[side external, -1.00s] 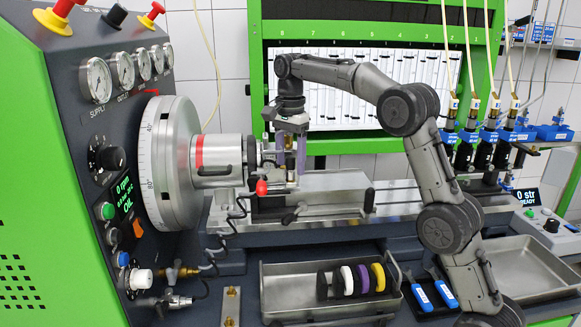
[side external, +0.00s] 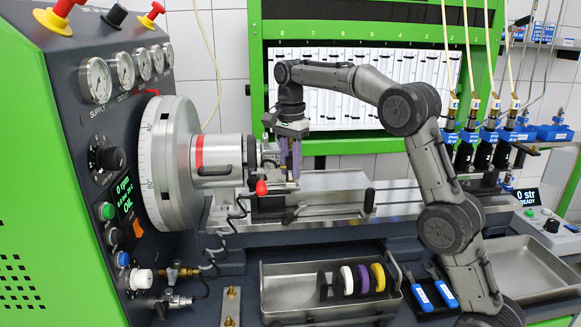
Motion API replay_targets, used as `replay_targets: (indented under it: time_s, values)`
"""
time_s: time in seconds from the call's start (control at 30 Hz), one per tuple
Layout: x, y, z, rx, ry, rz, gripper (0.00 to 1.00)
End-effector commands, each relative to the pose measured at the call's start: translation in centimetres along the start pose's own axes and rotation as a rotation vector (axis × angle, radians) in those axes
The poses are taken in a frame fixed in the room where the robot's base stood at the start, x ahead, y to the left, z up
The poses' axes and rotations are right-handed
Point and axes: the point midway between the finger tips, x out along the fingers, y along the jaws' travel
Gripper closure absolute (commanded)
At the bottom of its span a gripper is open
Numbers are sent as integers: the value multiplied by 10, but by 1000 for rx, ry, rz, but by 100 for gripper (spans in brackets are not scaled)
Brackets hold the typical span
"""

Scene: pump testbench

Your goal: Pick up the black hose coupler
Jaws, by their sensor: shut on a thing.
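My gripper (side external: 290,168) is at the pump assembly, right of the large silver flywheel (side external: 172,165). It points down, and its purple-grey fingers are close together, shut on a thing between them. That thing is mostly hidden by the fingers and is small here; its place fits the black hose coupler, but its colour and shape cannot be made out. Metal pump parts stand right around the fingers, so I cannot tell whether the held thing still touches them.
A red knob (side external: 261,187) sits close below left of the fingers. A metal tray (side external: 285,298) holds white, purple and yellow rings in a dark rack. Blue-handled tools (side external: 445,293) lie right of it. An empty tray (side external: 535,268) is at the right. Injectors with hoses (side external: 489,145) hang behind.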

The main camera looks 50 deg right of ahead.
Motion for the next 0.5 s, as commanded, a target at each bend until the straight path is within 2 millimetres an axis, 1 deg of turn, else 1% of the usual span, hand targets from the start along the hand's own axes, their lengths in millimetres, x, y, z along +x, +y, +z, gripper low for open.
replay_targets:
  time_s: [0.27, 0.37, 0.5]
  values:
    - [-2, 0, 0, 0, 0, -1, 100]
    - [-7, 0, 0, 0, 0, -2, 100]
    - [-20, -1, 0, 0, 1, -3, 100]
